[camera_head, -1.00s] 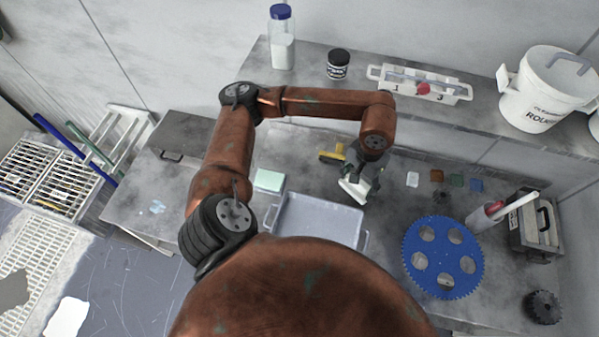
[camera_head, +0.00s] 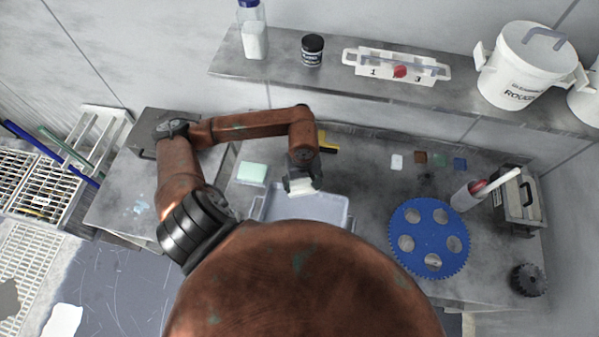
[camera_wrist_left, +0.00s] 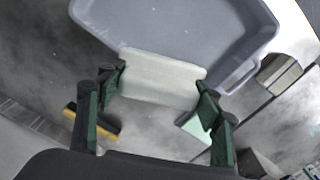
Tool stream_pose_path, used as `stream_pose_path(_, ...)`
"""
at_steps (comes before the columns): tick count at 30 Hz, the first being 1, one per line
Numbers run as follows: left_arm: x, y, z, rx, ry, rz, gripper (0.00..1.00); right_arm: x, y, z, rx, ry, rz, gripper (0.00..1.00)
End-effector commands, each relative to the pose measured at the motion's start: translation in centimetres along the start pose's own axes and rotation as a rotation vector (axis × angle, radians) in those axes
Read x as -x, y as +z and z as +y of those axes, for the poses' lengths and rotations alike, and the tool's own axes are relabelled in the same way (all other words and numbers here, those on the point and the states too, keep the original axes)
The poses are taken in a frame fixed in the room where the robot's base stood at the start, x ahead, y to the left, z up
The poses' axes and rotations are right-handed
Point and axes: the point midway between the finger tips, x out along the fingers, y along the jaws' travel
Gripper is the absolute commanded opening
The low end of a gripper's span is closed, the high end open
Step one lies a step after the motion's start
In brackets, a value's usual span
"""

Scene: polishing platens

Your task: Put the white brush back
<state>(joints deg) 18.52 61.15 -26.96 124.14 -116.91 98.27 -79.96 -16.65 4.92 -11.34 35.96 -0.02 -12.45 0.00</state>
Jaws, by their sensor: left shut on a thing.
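My left gripper (camera_head: 300,180) is shut on the white brush (camera_head: 302,188) and holds it over the back edge of the grey tray (camera_head: 350,222). In the left wrist view, the brush (camera_wrist_left: 158,78) is a pale block between the two green fingers of the gripper (camera_wrist_left: 155,100). The tray (camera_wrist_left: 240,75) lies beyond it there. I cannot tell whether the brush touches the tray. My right gripper is not in view.
A yellow and black brush (camera_head: 326,143) lies behind the gripper, and a pale green block (camera_head: 252,173) lies left of the tray. A blue toothed disc (camera_head: 430,222) is at the right. A white numbered rack (camera_head: 430,72) and a white bucket (camera_head: 520,70) stand on the shelf.

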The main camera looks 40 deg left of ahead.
Motion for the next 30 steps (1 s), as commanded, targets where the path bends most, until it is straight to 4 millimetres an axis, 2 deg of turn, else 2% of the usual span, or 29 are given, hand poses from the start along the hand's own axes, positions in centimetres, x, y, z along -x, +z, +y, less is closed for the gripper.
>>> stream_pose_path(7,-2.5,-5.8,0.7,0.004,-0.001,-0.004,0.34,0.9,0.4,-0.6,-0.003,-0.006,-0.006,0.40)
stream_pose_path(13,-6.1,-8.9,1.1,0.000,0.000,-0.005,0.34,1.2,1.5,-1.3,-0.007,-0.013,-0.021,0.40)
stream_pose_path(23,-8.8,-11.2,1.2,-0.003,-0.001,-0.004,0.34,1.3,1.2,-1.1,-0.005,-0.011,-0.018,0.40)
stream_pose_path(30,-11.6,-11.2,1.3,-0.003,0.001,-0.004,0.34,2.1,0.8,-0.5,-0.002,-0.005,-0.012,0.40)
